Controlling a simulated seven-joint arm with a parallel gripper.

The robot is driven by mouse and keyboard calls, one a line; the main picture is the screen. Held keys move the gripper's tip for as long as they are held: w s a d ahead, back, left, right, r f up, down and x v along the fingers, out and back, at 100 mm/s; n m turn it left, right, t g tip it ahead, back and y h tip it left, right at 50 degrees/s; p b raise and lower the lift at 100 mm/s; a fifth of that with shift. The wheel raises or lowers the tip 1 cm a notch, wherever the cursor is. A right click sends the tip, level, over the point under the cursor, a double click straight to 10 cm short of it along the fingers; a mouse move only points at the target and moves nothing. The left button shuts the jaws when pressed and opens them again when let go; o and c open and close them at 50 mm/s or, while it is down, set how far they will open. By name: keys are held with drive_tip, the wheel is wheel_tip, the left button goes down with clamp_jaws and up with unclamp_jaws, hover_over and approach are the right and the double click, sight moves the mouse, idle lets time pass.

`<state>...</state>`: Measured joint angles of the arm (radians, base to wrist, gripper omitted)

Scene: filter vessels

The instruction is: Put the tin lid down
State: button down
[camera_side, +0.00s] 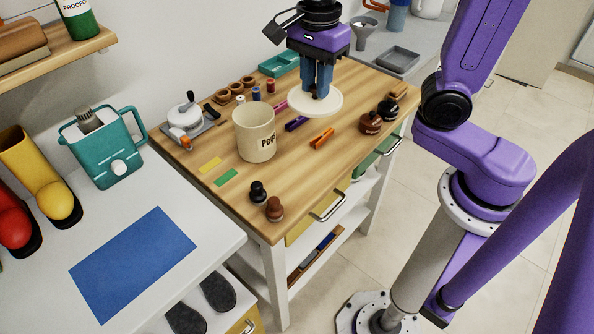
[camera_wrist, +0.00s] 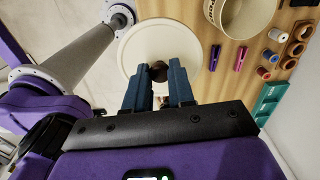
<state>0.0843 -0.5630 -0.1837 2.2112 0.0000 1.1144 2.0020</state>
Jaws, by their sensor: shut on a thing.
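The tin lid (camera_side: 330,104) is a flat, round, cream disc with a dark knob, to the right of and behind the tin in the side view. My gripper (camera_side: 317,93) points down and its blue fingers are shut on the knob. The lid (camera_wrist: 160,35) lies level under the fingers in the wrist view and overlaps the bench edge there. Its gap to the bench is hard to judge. The cream tin (camera_side: 255,140), lettered "Peg", stands upright and open on the wooden bench. Its open top (camera_wrist: 247,14) shows partly in the wrist view.
Orange (camera_side: 322,138) and purple (camera_side: 297,124) pegs lie near the lid. Dark and brown knobs (camera_side: 370,123) stand at the right edge. Yellow and green strips (camera_side: 226,177) lie before the tin. A blue mat (camera_side: 133,262) lies clear on the white counter at left.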

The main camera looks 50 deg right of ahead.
drive_tip(key=s+d+f, duration=0.1)
drive_tip(key=s+f, duration=0.6)
drive_tip(key=s, duration=0.3)
drive_tip(key=shift+m, duration=0.3)
drive_tip(key=w+a+f, duration=0.1)
drive_tip(key=w+f, duration=0.2)
drive_tip(key=w+a+f, duration=0.1)
drive_tip(key=w+f, duration=0.2)
drive_tip(key=w, duration=0.1)
drive_tip(key=w+a+f, duration=0.1)
drive_tip(key=w+f, duration=0.3)
drive_tip(key=shift+w+a, duration=0.15)
drive_tip(key=shift+a, duration=0.05)
drive_tip(key=shift+w+a+f, duration=0.15)
drive_tip(key=shift+w+f, duration=0.25)
drive_tip(key=shift+f, duration=1.6)
drive_tip(key=shift+f, duration=0.15)
drive_tip(key=c, duration=1)
unclamp_jaws()
drive_tip(key=shift+o, duration=0.2)
